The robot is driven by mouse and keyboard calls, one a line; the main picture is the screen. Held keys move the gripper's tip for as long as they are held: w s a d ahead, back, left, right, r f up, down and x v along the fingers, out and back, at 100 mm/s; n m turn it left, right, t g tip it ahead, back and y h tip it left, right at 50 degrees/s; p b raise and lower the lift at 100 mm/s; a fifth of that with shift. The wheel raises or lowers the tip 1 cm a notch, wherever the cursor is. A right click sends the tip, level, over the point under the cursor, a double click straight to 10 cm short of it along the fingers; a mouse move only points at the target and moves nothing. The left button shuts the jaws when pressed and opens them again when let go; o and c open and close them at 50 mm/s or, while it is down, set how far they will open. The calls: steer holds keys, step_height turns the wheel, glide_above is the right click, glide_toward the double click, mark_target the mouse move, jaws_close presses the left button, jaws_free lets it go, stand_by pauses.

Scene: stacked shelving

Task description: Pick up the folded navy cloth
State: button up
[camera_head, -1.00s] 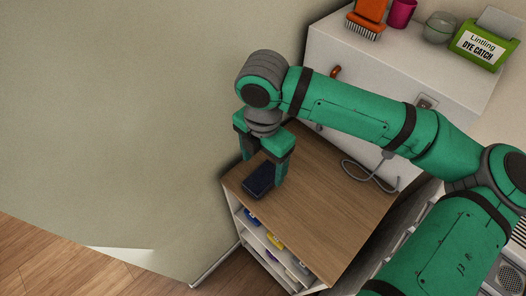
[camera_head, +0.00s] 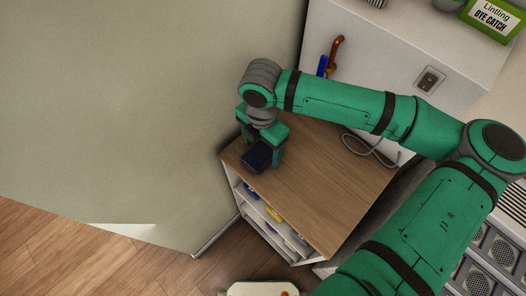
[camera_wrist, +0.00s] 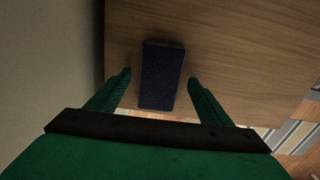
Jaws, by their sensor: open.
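The folded navy cloth (camera_head: 257,157) is a dark rectangular block lying on the wooden top of a small shelf unit, near its left end. In the wrist view the cloth (camera_wrist: 162,76) lies lengthwise between my two fingertips, with a gap on each side. My gripper (camera_head: 262,152) points down over the cloth and hides part of it in the head view. It is open; its fingers (camera_wrist: 158,84) stand apart on either side of the cloth. I cannot tell how far the fingertips are above the wooden top.
Coloured items (camera_head: 273,213) sit on the shelves below. A wall (camera_head: 140,110) stands close to the left. A white cabinet (camera_head: 400,50) with a green box (camera_head: 493,20) stands behind.

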steer(key=shift+a+f, duration=0.15)
steer(key=shift+f, duration=0.35)
steer(key=c, duration=1.1)
steer(key=shift+r, duration=0.1)
